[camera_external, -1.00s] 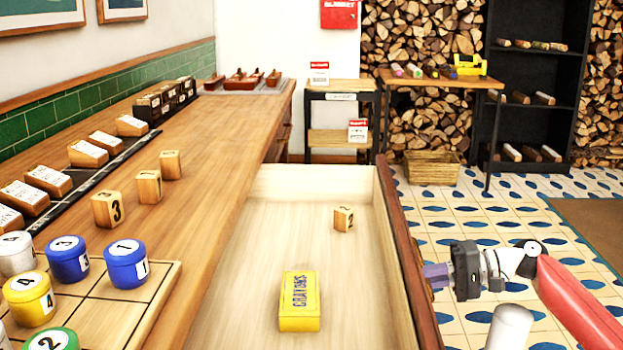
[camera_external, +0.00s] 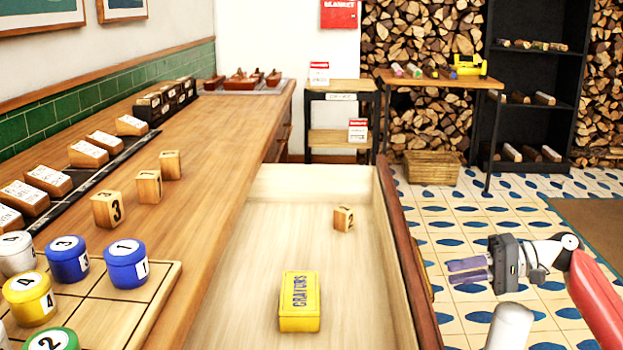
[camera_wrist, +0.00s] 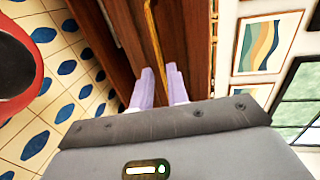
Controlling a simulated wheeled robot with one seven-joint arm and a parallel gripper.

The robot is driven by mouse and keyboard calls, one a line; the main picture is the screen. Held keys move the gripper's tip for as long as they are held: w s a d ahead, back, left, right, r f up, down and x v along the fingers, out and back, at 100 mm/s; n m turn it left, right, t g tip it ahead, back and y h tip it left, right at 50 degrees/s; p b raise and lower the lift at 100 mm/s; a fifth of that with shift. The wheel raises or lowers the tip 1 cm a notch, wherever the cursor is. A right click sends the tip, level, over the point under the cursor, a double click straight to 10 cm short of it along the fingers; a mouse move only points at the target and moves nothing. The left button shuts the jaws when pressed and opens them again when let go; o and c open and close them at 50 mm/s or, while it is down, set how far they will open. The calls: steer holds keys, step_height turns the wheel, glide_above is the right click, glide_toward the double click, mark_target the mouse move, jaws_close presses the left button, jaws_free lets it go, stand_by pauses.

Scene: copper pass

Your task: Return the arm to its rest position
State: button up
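My gripper (camera_external: 452,272) is at the right, in free air outside the open drawer (camera_external: 411,265), with its purple fingers pointing left. In the wrist view my gripper (camera_wrist: 160,74) shows two pale fingers with a gap between them and nothing held. The brown drawer front (camera_wrist: 105,35) and a long brass handle (camera_wrist: 153,35) lie ahead of the fingers. My red arm link (camera_external: 598,305) reaches in from the lower right.
A yellow crayon box (camera_external: 300,302) and a numbered wooden block (camera_external: 343,218) lie in the drawer. Numbered blocks and coloured canisters stand on the counter (camera_external: 215,165). A wicker basket (camera_external: 431,168) and dark shelf (camera_external: 528,80) stand behind. Tiled floor around my gripper is clear.

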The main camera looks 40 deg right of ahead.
mark_target(423, 276)
steer(key=shift+s+d, duration=0.1)
steer(key=shift+s, duration=0.05)
steer(key=shift+x, duration=4.05)
steer(key=shift+o, duration=0.4)
steer(key=shift+r, duration=0.15)
